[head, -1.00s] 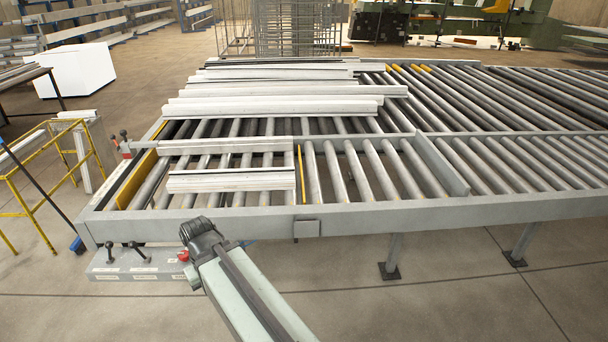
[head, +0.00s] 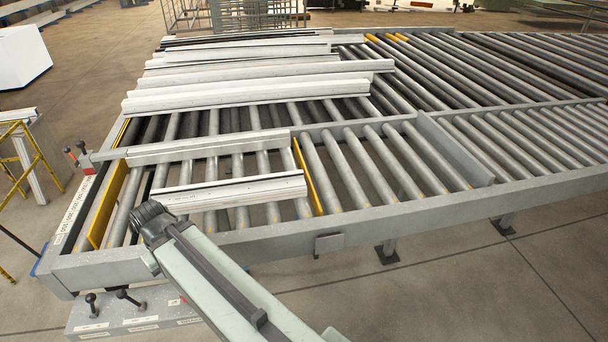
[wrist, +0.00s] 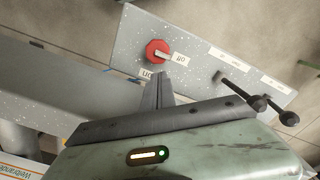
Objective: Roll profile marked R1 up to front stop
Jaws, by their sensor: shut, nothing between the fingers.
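The near white profile (head: 235,193) lies across the rollers in the front left bay, its right end by a short yellow bar (head: 315,175). Another profile (head: 207,148) lies behind it along the inner rail. A longer yellow bar (head: 108,208) stands at the left end of the bay. No R1 mark is readable, and I cannot tell which part is the front stop. My gripper (wrist: 159,76) is shut and empty in the wrist view, its fingertips just below a red rotary knob (wrist: 157,50) on the grey control panel (wrist: 195,58). It is hidden in the head view.
Two black-knobbed levers (head: 125,296) stick up from the control panel, right of my gripper in the wrist view (wrist: 262,103). The conveyor's front rail (head: 400,220) lies behind my arm. Several longer profiles (head: 250,90) lie on the back rollers. Rollers to the right are bare.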

